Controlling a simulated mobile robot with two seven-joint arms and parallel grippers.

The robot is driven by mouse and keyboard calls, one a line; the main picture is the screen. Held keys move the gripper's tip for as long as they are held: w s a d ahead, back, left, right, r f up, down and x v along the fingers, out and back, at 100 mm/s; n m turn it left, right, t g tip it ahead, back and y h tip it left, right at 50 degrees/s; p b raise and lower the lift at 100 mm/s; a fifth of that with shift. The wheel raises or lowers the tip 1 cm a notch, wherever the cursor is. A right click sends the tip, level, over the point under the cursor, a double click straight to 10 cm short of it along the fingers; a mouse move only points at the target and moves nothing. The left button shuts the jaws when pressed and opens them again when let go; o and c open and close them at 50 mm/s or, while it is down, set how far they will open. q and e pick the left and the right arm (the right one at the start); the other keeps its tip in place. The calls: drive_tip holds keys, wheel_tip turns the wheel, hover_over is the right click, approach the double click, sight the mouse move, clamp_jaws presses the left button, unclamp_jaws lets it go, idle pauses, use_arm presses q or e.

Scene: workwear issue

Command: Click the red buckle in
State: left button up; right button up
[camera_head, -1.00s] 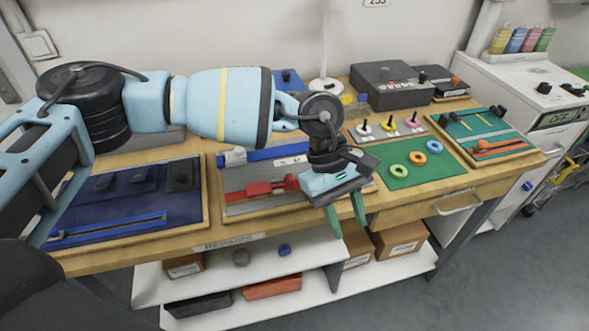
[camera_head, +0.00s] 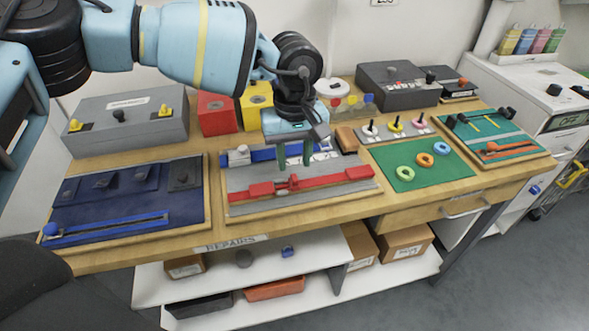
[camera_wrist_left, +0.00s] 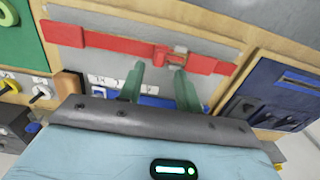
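The red buckle (camera_head: 290,183) lies on a red strap (camera_head: 345,176) across a grey board (camera_head: 240,205) in the middle of the bench. A wide red block (camera_head: 262,190) sits at its left. In the left wrist view the red buckle (camera_wrist_left: 172,57) has a pale metal-like part at its middle; I cannot tell whether its halves are fully joined. My left gripper (camera_head: 294,157) points down just behind and above the buckle, apart from it. In the left wrist view its two green fingers (camera_wrist_left: 160,83) are spread with nothing between them. My right gripper is out of view.
A blue strap (camera_head: 262,154) lies behind the red one. A navy panel (camera_head: 130,200) is at the left, a green mat with rings (camera_head: 455,170) at the right. A grey box (camera_head: 125,120) and red and yellow boxes (camera_head: 216,112) stand at the back.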

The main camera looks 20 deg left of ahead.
sight(295, 177)
use_arm(q)
drive_tip(key=shift+f, duration=2)
drive_tip(key=shift+c, duration=0.2)
clamp_jaws()
